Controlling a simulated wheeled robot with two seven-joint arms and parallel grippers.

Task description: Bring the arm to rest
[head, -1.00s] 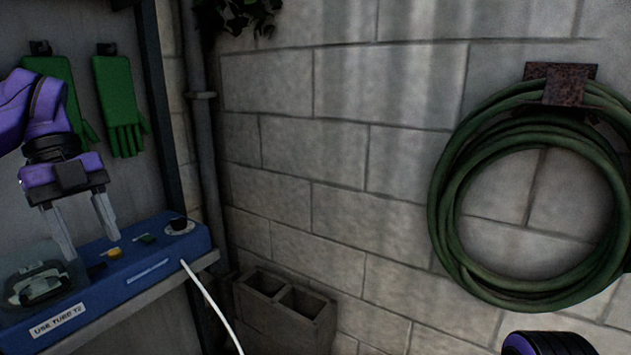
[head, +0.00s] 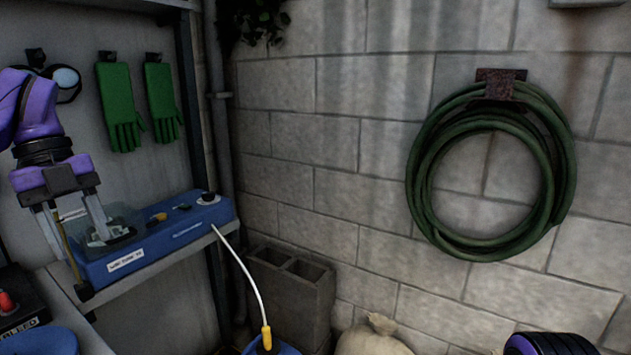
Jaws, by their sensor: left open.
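My left gripper (head: 81,238) hangs at the left of the head view on its purple arm, fingers pointing down. It is open, with a clear gap between its two grey fingers, and nothing shows between them. It appears in front of the left end of a blue device (head: 180,237) on a shelf; I cannot tell how far apart they are. My right gripper is not in view; only a purple and black part of my right arm shows at the bottom right edge.
Green gloves (head: 118,107) and goggles (head: 67,82) hang on the back panel. Concrete blocks (head: 290,292) and a sack (head: 373,337) stand low by the wall. A green hose (head: 417,180) hangs at right.

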